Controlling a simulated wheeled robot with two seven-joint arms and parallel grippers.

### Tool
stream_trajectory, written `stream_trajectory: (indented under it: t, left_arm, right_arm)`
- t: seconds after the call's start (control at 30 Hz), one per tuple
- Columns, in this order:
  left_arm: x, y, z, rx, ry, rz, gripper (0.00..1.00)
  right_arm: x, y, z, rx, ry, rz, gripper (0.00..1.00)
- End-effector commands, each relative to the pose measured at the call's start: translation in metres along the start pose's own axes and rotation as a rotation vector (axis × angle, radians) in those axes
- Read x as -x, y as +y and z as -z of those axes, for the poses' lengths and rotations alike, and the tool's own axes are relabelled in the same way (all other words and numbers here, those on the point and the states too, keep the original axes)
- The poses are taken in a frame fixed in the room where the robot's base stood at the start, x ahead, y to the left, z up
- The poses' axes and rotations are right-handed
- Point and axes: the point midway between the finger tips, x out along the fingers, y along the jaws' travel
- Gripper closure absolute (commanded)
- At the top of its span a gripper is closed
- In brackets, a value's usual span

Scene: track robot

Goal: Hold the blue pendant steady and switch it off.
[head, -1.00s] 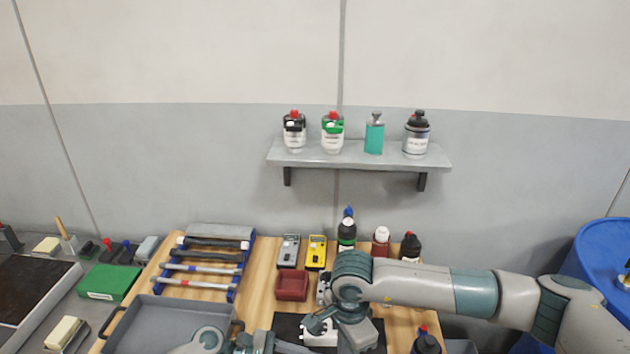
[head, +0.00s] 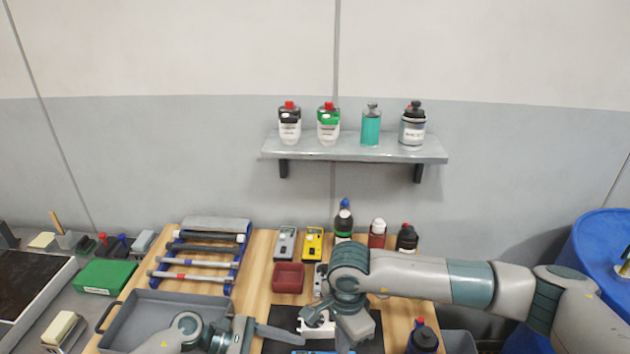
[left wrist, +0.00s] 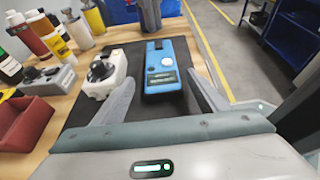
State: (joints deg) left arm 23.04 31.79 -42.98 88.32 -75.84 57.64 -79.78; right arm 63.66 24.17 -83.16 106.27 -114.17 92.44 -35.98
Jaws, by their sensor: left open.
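The blue pendant (left wrist: 165,70) lies on a black mat (left wrist: 130,60) in the left wrist view, with a small display and a round button on its face. In the head view only a sliver of its blue edge (head: 310,352) shows at the bottom. My left gripper (left wrist: 160,78) is open, its fingers on either side of the pendant's near end with gaps visible. In the head view my left gripper (head: 275,340) comes in low from the left. My right gripper (head: 343,325) hangs over the mat; its fingers are mostly hidden by its wrist.
A white device with a black knob (left wrist: 103,75) sits beside the pendant. A red bin (head: 288,278), grey and yellow meters (head: 313,243) and several bottles stand behind. A grey tray (head: 140,312) and a tool rack (head: 205,255) are at left. A shelf (head: 350,150) hangs above.

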Motion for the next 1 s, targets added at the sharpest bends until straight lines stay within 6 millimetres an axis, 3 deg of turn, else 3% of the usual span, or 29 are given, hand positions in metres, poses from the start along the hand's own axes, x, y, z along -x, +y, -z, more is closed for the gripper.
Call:
stream_trajectory:
  t: [0.2,0.43,1.0]
  left_arm:
    - [0.041,0.000,0.001,0.000,0.002,-0.002,0.33]
    - [0.072,0.001,0.001,0.000,0.001,-0.002,0.33]
    - [0.081,0.000,0.000,0.000,0.000,0.000,0.33]
  right_arm:
    - [0.000,0.000,0.000,0.000,0.000,0.000,1.00]
    - [0.000,0.000,0.000,0.000,0.000,0.000,1.00]
    - [0.000,0.000,0.000,0.000,0.000,0.000,1.00]
